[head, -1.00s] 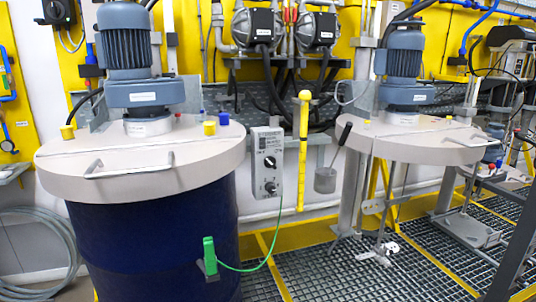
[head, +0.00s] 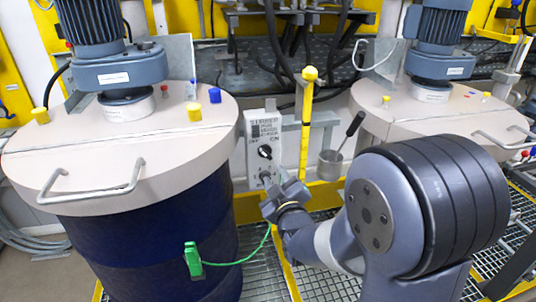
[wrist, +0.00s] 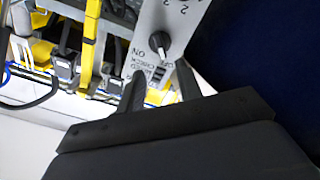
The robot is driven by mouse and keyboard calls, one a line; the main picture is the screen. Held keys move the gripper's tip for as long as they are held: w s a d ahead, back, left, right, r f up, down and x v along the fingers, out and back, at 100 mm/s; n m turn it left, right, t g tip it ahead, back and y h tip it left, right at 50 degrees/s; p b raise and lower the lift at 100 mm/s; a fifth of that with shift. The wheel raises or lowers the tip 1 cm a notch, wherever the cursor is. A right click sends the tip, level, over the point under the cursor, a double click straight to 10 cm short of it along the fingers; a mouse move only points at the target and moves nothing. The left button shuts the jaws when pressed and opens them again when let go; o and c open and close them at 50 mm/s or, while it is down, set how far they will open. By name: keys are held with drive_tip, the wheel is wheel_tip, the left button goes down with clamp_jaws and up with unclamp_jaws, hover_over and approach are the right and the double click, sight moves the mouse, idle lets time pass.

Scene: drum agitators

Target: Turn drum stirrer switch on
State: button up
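The grey stirrer switch box (head: 258,128) hangs between the two drum stations, with printed labels and two black knobs. Its upper knob (head: 265,152) shows clearly; the lower knob (head: 266,176) is partly hidden by my gripper (head: 283,192), which is in front of the box's lower end. In the wrist view the box (wrist: 176,18) appears rotated, with "ON" lettering and one black knob (wrist: 159,42). My gripper's two dark fingers (wrist: 160,70) are apart and empty, with that knob just beyond their tips. I cannot tell whether a finger touches the box.
A dark blue drum (head: 150,245) with a beige lid (head: 70,165) and motor stands left of the box. A green clamp (head: 193,261) with a green cable is on its side. A yellow pole (head: 306,130) and a metal cup (head: 330,165) are right of the box.

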sight(267, 156)
drive_tip(key=w, duration=0.3)
drive_tip(key=w+a+p, duration=0.1)
drive_tip(key=w, duration=0.2)
drive_tip(key=w+p, duration=0.1)
drive_tip(key=w, duration=0.1)
drive_tip(key=shift+w+a, duration=0.35)
drive_tip(key=shift+w, duration=0.05)
clamp_jaws()
